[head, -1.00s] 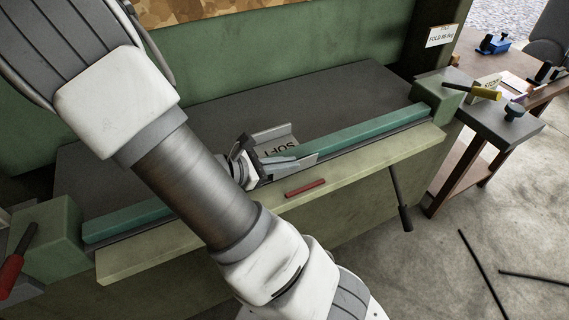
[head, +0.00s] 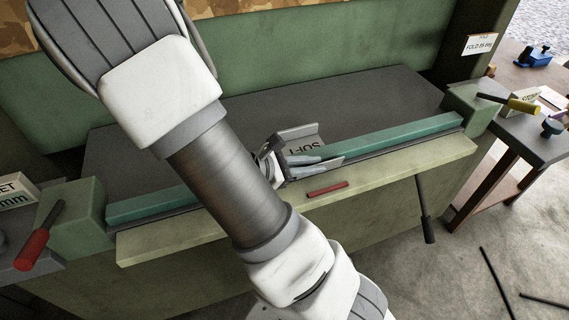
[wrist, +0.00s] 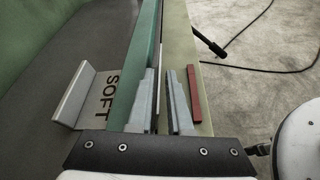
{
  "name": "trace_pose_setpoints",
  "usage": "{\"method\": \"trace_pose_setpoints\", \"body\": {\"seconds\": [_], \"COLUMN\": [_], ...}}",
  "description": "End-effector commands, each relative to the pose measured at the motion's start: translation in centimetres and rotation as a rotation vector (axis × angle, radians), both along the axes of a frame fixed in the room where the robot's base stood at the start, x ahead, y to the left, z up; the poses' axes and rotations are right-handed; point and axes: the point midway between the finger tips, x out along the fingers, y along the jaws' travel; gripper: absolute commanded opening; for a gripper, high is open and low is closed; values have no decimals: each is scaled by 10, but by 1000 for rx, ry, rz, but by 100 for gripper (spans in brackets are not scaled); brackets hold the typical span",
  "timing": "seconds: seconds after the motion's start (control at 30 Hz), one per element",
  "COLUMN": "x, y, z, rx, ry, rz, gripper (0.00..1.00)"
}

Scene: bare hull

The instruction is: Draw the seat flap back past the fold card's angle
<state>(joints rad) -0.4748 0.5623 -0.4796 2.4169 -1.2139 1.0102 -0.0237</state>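A grey sheet (head: 306,144) marked SOFT lies on the dark bed, its far edge bent upright; it also shows in the wrist view (wrist: 72,97). It runs to the green clamp bar (head: 395,136). My gripper (head: 318,160) is at the bar's front edge. In the wrist view its two fingers (wrist: 163,75) are apart, with a narrow gap between them. A thin pale edge, perhaps the seat flap, shows beside the left finger; I cannot tell whether the fingers touch it. The fold card (head: 480,45), reading FOLD 85 deg, hangs on the right post.
A cream front beam (head: 400,168) carries a red strip (head: 327,190). A black handle (head: 426,212) hangs below it. Red (head: 39,236) and yellow (head: 508,103) handles sit at the ends. A side table stands at right. Dark rods lie on the floor.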

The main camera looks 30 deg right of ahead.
Motion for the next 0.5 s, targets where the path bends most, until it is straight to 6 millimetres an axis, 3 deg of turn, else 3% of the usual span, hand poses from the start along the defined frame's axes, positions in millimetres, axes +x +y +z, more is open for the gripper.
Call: {"method": "trace_pose_setpoints", "body": {"seconds": [0.17,0.5], "x": [3,12], "y": [14,87], "z": [7,36], "rx": [1,3], "ry": [-3,-3], "rz": [4,6], "gripper": [18,18]}}
